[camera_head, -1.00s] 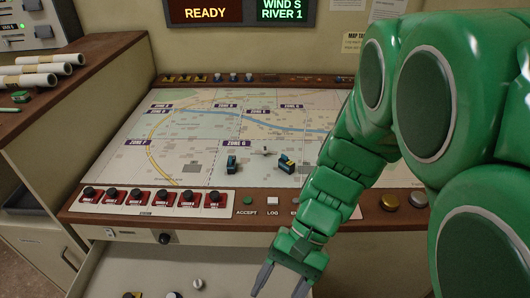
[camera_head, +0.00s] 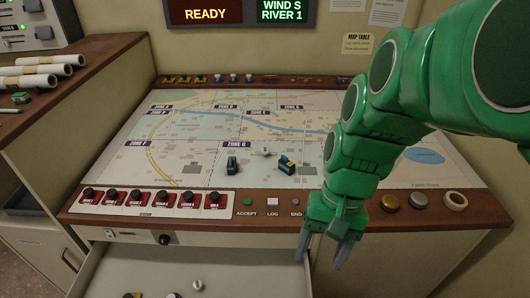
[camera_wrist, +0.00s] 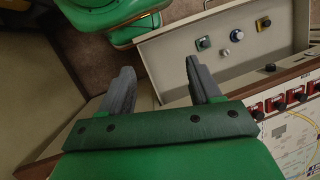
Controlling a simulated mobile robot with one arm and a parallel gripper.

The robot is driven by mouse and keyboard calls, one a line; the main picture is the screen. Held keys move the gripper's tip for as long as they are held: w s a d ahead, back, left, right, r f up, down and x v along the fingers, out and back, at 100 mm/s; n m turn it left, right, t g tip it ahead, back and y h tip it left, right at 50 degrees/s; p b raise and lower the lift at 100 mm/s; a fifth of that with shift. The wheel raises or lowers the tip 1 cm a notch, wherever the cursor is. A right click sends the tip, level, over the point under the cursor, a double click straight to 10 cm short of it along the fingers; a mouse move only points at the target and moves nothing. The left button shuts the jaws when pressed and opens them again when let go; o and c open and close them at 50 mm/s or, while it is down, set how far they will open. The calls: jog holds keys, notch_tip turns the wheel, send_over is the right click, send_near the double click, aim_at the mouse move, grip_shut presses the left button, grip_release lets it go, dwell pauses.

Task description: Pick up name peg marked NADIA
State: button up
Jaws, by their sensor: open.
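No name NADIA is readable on any peg. In the head view, the tops of a white peg (camera_head: 197,285), a yellow-and-dark peg (camera_head: 133,295) and a dark peg (camera_head: 173,295) show in the open drawer (camera_head: 250,262) at the bottom. The wrist view shows a green-and-dark peg (camera_wrist: 203,43), a white peg (camera_wrist: 237,35) and a yellow-and-dark peg (camera_wrist: 263,23) in that drawer. My gripper (camera_head: 322,258) is open and empty, in front of the console edge and right of these pegs. Its two fingers (camera_wrist: 160,68) stand apart in the wrist view.
The map table (camera_head: 200,140) holds two dark blocks (camera_head: 231,165) (camera_head: 287,165) and a small white piece (camera_head: 266,152). Red switches (camera_head: 150,199) and buttons line its front edge. Rolled papers (camera_head: 40,70) lie on the left counter.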

jog(key=w+a+f+m+y, duration=0.1)
jog(key=w+a+m+y, duration=0.25)
jog(key=w, duration=1.35)
jog(key=w+a+m+y, duration=0.3)
jog(key=w+a+m, duration=0.15)
jog(key=w, duration=1.15)
jog(key=w+f+m+y, duration=0.3)
jog(key=w+f, duration=0.4)
jog(key=w, duration=0.5)
jog(key=m+t+y, duration=0.2)
jog(key=m, duration=0.2)
send_near(261, 157)
jog(key=a+r, duration=0.2)
jog(key=r, duration=0.1)
jog(key=shift+s+a+r, duration=0.1)
jog(key=shift+a+r, duration=0.1)
jog(key=shift+a, duration=0.2)
jog(key=shift+w+d+f, duration=0.1)
jog(key=shift+w+f, duration=0.15)
jog(key=shift+f, duration=0.3)
jog(key=shift+x, duration=1.1)
jog(key=shift+f+x, duration=0.15)
jog(key=shift+x, duration=1.25)
jog(key=shift+f+x, duration=0.15)
jog(key=shift+x, duration=1.2)
jog(key=shift+s+d, duration=0.2)
jog(key=c, duration=1)
